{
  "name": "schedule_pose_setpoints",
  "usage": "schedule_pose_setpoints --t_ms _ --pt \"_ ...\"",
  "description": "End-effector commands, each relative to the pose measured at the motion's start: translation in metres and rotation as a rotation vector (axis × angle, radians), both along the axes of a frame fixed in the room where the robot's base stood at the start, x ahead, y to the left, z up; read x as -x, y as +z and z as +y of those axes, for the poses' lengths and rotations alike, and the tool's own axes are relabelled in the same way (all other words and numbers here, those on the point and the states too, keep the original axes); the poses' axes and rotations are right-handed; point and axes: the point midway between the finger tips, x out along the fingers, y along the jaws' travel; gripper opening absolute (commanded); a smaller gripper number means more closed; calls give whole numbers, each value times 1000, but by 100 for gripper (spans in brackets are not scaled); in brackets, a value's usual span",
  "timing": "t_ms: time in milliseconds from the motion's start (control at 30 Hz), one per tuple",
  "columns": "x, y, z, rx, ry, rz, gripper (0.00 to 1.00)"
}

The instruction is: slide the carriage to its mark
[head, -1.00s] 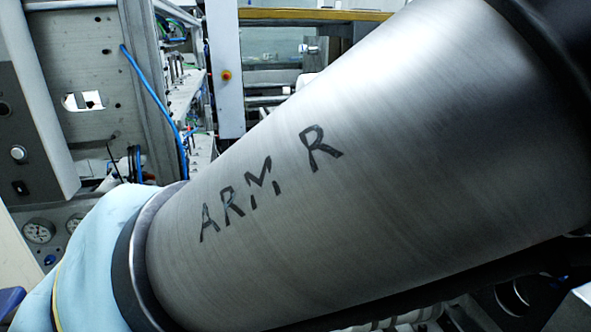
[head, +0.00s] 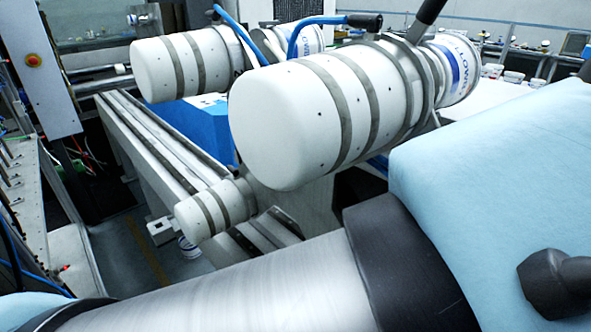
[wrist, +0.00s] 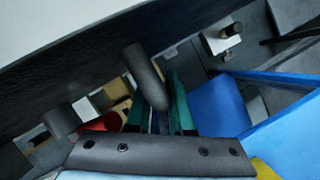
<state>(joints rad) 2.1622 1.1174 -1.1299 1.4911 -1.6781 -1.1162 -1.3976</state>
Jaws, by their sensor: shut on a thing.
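In the wrist view my gripper (wrist: 154,97) shows as two teal fingers rising from a dark grey bar with screws. A dark grey rounded peg (wrist: 143,72) stands between the fingers, and they are shut on it. The peg comes out from a large dark slab (wrist: 60,85) that crosses the upper left. Whether this peg belongs to the carriage cannot be told. Neither the carriage nor its mark can be made out for certain. In the head view my gripper is not seen.
The head view shows white cylinders with grey bands (head: 285,125), blue hoses (head: 320,20) and a long metal rail (head: 160,140). A grey panel with a red button (head: 33,60) stands at left. In the wrist view a blue block (wrist: 215,105) lies right of my fingers.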

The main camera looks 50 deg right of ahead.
Motion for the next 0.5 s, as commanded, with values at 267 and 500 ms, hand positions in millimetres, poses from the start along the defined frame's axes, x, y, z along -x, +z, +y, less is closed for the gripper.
schedule_pose_setpoints --t_ms 267,500 --pt "-5 -3 -10 9 16 -10 0" --pt "-4 -2 -8 7 13 -8 44"
